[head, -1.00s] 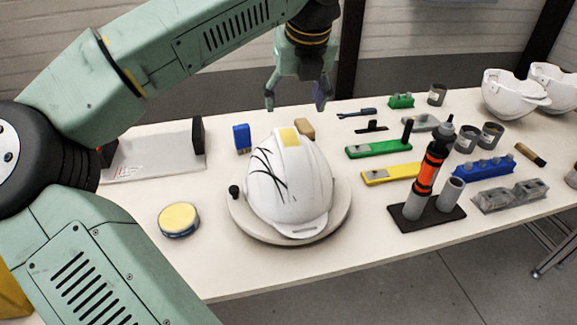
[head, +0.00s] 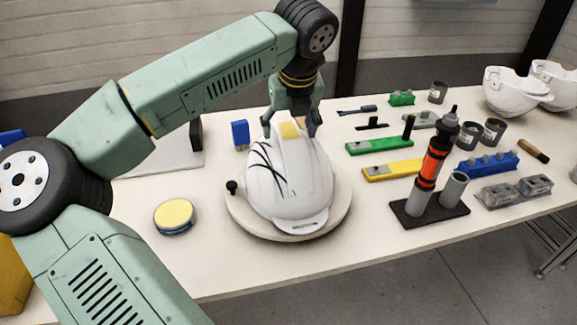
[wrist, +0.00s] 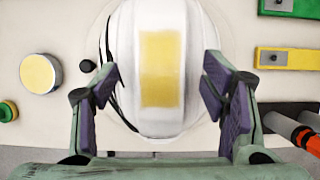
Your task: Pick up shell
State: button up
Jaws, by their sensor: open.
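The white helmet shell (head: 287,185) sits on a round pale turntable (head: 335,215) on the table. It has a yellow patch on its crest and black lines on its left side. In the wrist view the shell (wrist: 190,30) lies between the fingers, with the yellow patch in the middle. My gripper (head: 290,128) is open at the top far end of the shell, pointing down. In the wrist view my gripper (wrist: 160,95) has one purple-padded finger on each side of the crest. I cannot tell whether the pads touch the shell.
A yellow-topped round tin (head: 174,216) and a blue block (head: 240,134) stand left of the shell. Green (head: 378,145) and yellow bars (head: 393,170) and a stand with an orange-black tool (head: 432,165) are to the right. More white shells (head: 513,92) sit far right.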

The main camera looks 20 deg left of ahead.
grip_shut()
dwell(0.8)
